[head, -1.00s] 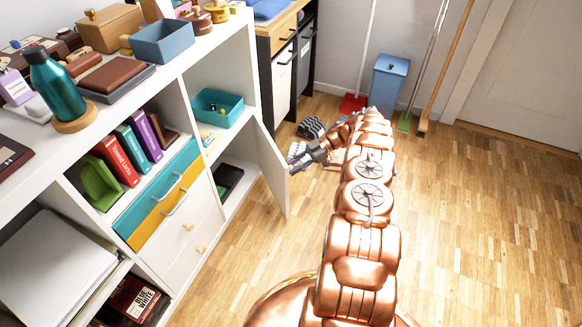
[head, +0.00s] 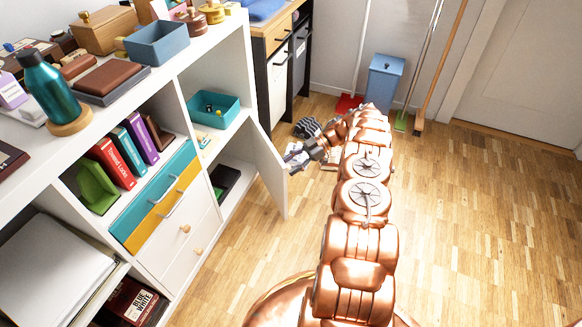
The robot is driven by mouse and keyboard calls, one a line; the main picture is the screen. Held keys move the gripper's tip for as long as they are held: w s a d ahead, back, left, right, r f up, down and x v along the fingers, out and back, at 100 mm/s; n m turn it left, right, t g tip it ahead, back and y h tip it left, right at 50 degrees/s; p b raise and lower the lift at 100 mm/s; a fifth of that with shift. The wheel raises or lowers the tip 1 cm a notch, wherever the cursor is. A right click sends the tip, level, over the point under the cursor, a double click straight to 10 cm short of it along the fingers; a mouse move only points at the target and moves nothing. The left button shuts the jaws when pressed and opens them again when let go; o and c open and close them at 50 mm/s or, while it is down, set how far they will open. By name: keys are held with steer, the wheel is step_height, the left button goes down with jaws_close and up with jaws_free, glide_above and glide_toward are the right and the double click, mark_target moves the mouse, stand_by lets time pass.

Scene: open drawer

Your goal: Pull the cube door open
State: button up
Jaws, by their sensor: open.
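The white cube door (head: 262,168) hangs on the right side of the white shelf unit (head: 232,65). It stands swung open, its face turned toward the floor area on the right. The compartment behind it shows a dark item (head: 225,180) on its bottom. My gripper (head: 292,158) is at the door's outer edge, near its upper part. Its fingers are open and small in the view; I cannot tell whether they touch the door.
Teal and yellow drawers (head: 160,200) with handles sit left of the door. A blue bin (head: 385,82), a red dustpan (head: 348,106) and brooms stand by the back wall. The wooden floor (head: 480,220) at right is clear.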

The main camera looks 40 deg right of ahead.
step_height(320, 180, up, 9)
steer(key=shift+f, duration=0.15)
stand_by(0.4)
steer(key=shift+s, duration=0.1)
